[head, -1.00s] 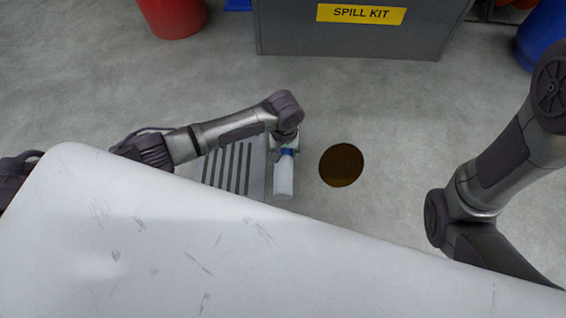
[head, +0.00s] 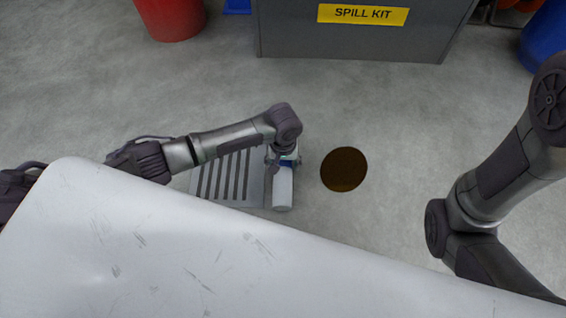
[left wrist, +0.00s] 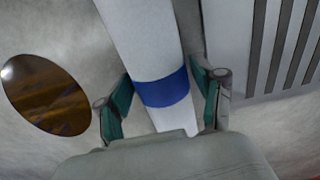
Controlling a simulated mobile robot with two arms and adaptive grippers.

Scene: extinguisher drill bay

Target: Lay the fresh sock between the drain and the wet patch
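The fresh sock (head: 283,188) is a white roll with a blue band. It lies on the floor between the slotted drain (head: 256,188) on its left and the dark round wet patch (head: 344,169) on its right, closer to the drain. My left gripper (head: 283,160) is over the sock's far part. In the left wrist view, the gripper's fingers (left wrist: 161,82) straddle the sock (left wrist: 140,40) at the blue band, spread, with small gaps. The patch (left wrist: 46,95) and drain (left wrist: 253,50) flank it there. My right gripper is out of view.
A grey spill kit box (head: 290,38) stands at the back, with a red bin (head: 172,15) to its left and a blue drum (head: 545,38) to its right. A scratched white surface covers the lower foreground. Floor around the patch is clear.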

